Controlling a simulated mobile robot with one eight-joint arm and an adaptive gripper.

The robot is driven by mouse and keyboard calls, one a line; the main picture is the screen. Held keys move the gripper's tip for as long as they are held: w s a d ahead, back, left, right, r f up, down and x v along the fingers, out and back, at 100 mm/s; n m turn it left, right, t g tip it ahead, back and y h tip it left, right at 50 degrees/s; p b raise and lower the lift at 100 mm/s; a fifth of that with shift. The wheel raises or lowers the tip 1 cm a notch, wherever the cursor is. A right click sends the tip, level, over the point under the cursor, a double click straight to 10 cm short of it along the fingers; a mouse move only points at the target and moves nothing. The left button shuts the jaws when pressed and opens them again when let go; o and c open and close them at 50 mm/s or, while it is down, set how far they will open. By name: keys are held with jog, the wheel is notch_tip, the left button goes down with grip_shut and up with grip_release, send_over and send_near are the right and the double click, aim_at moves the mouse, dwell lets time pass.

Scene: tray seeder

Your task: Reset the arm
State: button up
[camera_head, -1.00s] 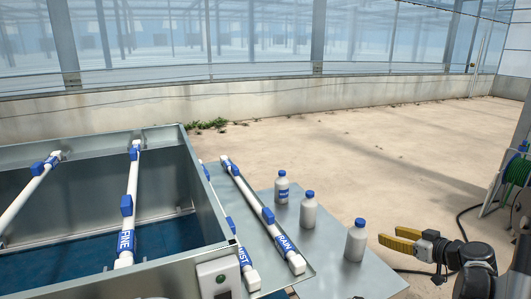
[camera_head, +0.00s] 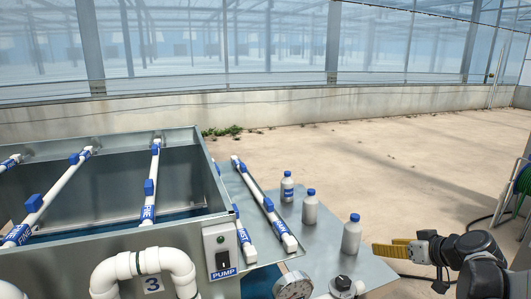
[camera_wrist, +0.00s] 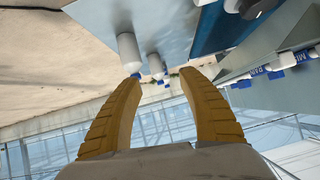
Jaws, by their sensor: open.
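My gripper (camera_head: 384,251) has yellow fingers and stands at the right of the head view, just right of the nearest white bottle. In the wrist view my gripper (camera_wrist: 160,85) shows its two fingers spread apart with nothing between them. Three white bottles with blue caps stand upright in a row on a grey metal side shelf (camera_head: 335,262): the far bottle (camera_head: 287,190), the middle bottle (camera_head: 310,212) and the near bottle (camera_head: 351,238). In the wrist view the bottles appear upside down beyond the fingertips.
A metal seeder tank (camera_head: 110,262) fills the left, with labelled white spray bars such as the FINE bar (camera_head: 152,185) across it. A PUMP switch box (camera_head: 220,252) and a gauge (camera_head: 293,287) are at its front. A green hose reel (camera_head: 524,180) stands right. The floor behind is clear.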

jog(key=s+a+r+m+g+h, duration=0.1)
jog(key=s+a+h, duration=0.1)
jog(key=s+a, duration=0.5)
jog(key=s+a+r+m+g+h, duration=0.1)
jog(key=s+a, duration=0.7)
jog(key=s, duration=0.9)
jog(key=shift+s+a+r+m+g+h, duration=0.3)
jog(key=shift+s+r+m+g+h, duration=0.1)
jog(key=shift+g+h, duration=0.25)
